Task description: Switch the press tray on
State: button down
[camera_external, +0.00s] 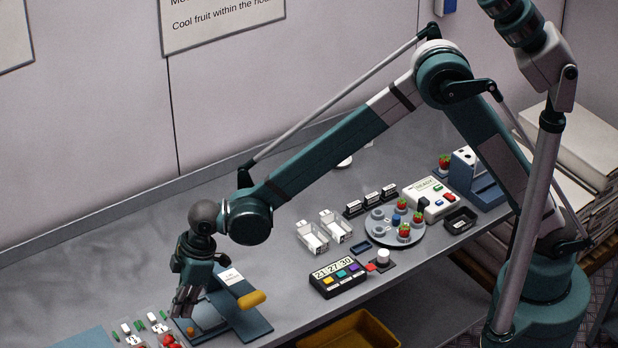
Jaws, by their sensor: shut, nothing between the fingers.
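My gripper (184,312) points down at the lower left and is shut with nothing in it. It is in front of or over the left part of a blue press-like tray (252,326), which it partly hides. The tray has a yellow handle (251,299) on its right side and a white label (231,277) at its back. A small orange thing (190,330) shows just below the fingertips. I cannot tell whether the fingers touch the tray. No switch on the tray can be made out.
Red berries (170,342) and small white clips lie left of the tray. To the right are a coloured-button timer (338,279), clear boxes (312,237), a round berry stand (381,240) and a box reading READY (431,200). A yellow bin (352,330) is below the bench edge.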

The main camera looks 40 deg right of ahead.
aim_at(170, 337)
jog(key=shift+x, duration=2.95)
jog(key=shift+d, duration=0.1)
jog(key=d+b, duration=0.2)
jog(key=d, duration=0.7)
jog(key=shift+d, duration=0.2)
jog(key=shift+d+f, duration=0.1)
jog(key=v, duration=0.3)
jog(key=shift+p, duration=0.4)
jog(key=shift+r, duration=0.45)
jog(key=p+v, duration=0.2)
jog(key=v, duration=0.4)
